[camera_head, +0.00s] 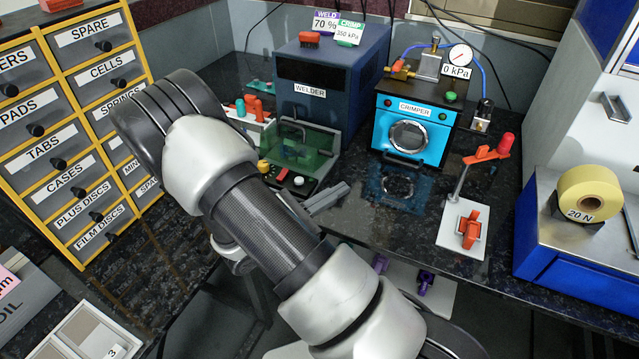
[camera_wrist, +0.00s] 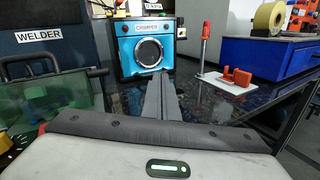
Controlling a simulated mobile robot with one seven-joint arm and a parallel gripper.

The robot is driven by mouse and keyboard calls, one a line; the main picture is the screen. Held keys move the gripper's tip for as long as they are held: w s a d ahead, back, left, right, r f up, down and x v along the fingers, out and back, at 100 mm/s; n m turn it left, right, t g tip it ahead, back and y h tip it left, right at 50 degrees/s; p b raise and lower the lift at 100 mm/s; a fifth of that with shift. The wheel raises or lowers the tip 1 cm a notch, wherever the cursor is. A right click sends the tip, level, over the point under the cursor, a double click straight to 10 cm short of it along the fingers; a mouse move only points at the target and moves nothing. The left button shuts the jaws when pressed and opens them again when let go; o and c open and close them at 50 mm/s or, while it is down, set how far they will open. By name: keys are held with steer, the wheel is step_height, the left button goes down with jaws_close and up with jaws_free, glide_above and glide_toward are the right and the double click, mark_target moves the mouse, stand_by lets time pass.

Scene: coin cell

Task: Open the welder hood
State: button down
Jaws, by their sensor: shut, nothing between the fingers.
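The welder (camera_head: 328,75) is a dark blue box at the back of the bench. Its hood (camera_head: 318,146) is a see-through green cover with a dark bar handle (camera_head: 294,126), standing at the welder's front over small parts. It looks closed, though my arm partly covers this area. In the wrist view the hood (camera_wrist: 62,108) is at the left, with its handle (camera_wrist: 32,66) at the top. My gripper (camera_head: 343,189) is shut and empty, in front of and to the right of the hood, apart from it. In the wrist view the gripper (camera_wrist: 160,80) points toward the crimper.
The blue crimper (camera_head: 418,112) stands right of the welder. A white stand with a red-tipped post (camera_head: 463,222) is farther right, beside a blue cabinet with yellow tape (camera_head: 588,192). Labelled drawers (camera_head: 75,110) are left. Small coloured tools (camera_head: 250,105) crowd the hood's left side.

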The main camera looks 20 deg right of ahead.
steer(key=w+a+f+n+t, duration=0.1)
steer(key=a+n+t, duration=0.1)
steer(key=w+a+f+n+t+y+b, duration=0.1)
steer(key=a+f+n+t, duration=0.1)
steer(key=t, duration=0.1)
steer(key=w+a+f+n+t+y+b, duration=0.1)
steer(key=a+n+t, duration=0.1)
steer(key=t, duration=0.1)
steer(key=shift+w+f+n, duration=0.25)
steer(key=shift+f+n, duration=0.05)
steer(key=shift+n, duration=0.1)
steer(key=shift+w+a+t, duration=0.1)
steer(key=shift+w+t, duration=0.1)
steer(key=shift+t, duration=0.1)
steer(key=x, duration=0.9)
steer(key=shift+w+d+b, duration=0.25)
steer(key=shift+w+b, duration=0.05)
steer(key=shift+b, duration=0.05)
